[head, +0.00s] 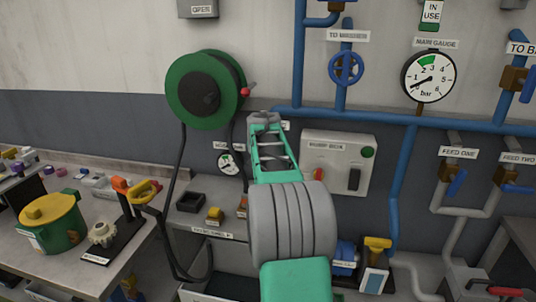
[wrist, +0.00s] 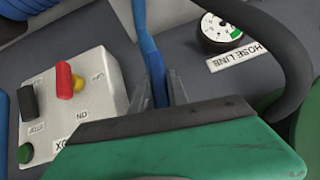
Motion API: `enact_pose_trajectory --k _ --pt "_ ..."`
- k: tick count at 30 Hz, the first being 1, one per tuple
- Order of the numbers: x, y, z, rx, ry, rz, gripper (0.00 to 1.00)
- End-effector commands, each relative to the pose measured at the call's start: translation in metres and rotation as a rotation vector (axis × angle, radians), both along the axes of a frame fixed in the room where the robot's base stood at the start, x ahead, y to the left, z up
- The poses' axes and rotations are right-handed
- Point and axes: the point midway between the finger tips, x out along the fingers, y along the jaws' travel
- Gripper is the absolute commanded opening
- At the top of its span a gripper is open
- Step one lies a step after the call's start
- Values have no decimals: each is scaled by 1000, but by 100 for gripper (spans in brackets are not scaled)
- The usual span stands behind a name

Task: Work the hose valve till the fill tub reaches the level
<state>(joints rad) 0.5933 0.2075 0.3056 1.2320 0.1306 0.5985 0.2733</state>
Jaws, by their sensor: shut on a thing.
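My gripper (head: 265,122) is raised against the wall pipes, between the hose reel and the pump box. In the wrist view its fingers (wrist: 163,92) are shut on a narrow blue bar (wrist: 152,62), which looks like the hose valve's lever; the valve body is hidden. The hose line gauge (head: 230,163) is left of my arm and shows in the wrist view (wrist: 222,33) with its label. A pale-rimmed container (head: 205,297), perhaps the fill tub, is cut off at the bottom edge; its level is not visible.
The green hose reel (head: 203,90) hangs on the wall, with dark hose running down. The pump box (head: 338,160), with red and black switches, is right of my arm. The main gauge (head: 428,77) is above right. A workbench (head: 105,265) with a pot stands left.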

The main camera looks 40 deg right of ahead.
Motion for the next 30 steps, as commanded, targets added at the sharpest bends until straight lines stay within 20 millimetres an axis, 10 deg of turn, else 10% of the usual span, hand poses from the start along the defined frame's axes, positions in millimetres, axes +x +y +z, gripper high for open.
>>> enact_pose_trajectory --k 9,10,18,30 --pt "0 0 -1 0 2 0 0" --pt "0 0 -1 -1 0 1 22" --pt "0 0 0 0 0 0 42" --pt "-12 12 16 -3 -4 1 42"
